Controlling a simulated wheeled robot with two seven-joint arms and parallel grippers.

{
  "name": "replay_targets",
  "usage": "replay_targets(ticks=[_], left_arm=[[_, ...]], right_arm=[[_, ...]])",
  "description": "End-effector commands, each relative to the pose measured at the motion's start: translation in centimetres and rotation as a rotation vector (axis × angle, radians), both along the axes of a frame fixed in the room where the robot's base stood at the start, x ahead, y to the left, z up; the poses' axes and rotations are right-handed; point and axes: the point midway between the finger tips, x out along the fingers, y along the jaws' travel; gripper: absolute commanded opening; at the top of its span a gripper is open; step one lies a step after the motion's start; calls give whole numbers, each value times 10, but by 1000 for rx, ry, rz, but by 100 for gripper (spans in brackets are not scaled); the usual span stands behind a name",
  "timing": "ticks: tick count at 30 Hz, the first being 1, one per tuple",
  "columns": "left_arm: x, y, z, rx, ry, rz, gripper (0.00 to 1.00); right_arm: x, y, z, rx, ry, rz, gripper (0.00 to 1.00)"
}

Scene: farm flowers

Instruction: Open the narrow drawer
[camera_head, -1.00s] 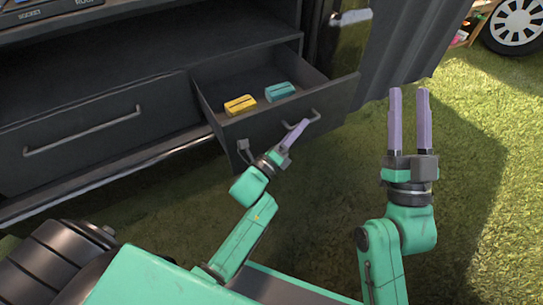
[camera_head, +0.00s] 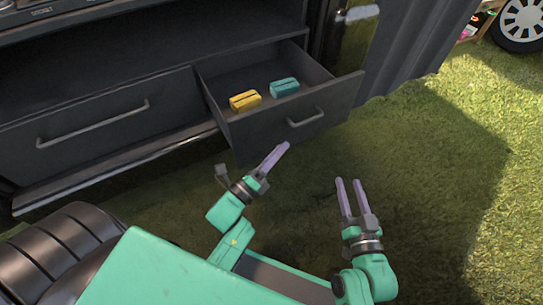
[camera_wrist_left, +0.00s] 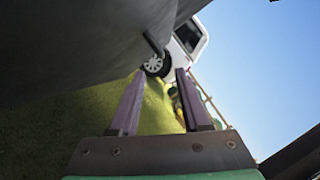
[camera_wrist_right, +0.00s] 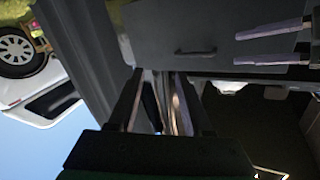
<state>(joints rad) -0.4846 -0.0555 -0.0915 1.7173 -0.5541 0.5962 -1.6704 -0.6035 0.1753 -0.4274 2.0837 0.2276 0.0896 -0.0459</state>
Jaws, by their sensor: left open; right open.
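The narrow drawer (camera_head: 262,132) stands pulled out from the dark cabinet. Its bar handle (camera_head: 305,118) is on the front panel, with no gripper on it. My left gripper (camera_head: 280,150) is in front of and below the drawer front, apart from the handle; its fingers overlap in the head view but show spread and empty in the left wrist view (camera_wrist_left: 160,73). My right gripper (camera_head: 349,181) is open and empty over the grass, further from the drawer. The right wrist view shows a drawer front with a handle (camera_wrist_right: 195,51) and my left gripper's purple fingers (camera_wrist_right: 272,46).
A yellow item (camera_head: 245,100) and a teal item (camera_head: 284,87) lie inside the drawer. A wide drawer (camera_head: 100,120) to the left is shut. A dark corrugated panel (camera_head: 425,45) stands at the right. Grass (camera_head: 450,170) to the right is clear.

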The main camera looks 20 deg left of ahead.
Motion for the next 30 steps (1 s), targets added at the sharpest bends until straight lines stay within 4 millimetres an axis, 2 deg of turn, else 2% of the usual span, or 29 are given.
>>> replay_targets(ticks=[3, 9, 25, 28, 30], left_arm=[[-12, 4, -2, -1, 4, 0, 47], [-23, 8, -5, -1, 1, 0, 47], [-23, 8, -5, -10, 6, -1, 47], [-24, 10, -3, -149, 87, -10, 47], [-25, 10, -3, -384, 223, -23, 47]], right_arm=[[-17, 2, -26, -12, 87, 14, 50], [-33, 3, -50, -23, 160, 26, 50], [-34, 3, -50, -24, 163, 26, 50], [-37, 3, -47, -28, 181, 31, 50], [-42, 3, -44, -38, 208, 39, 50]])
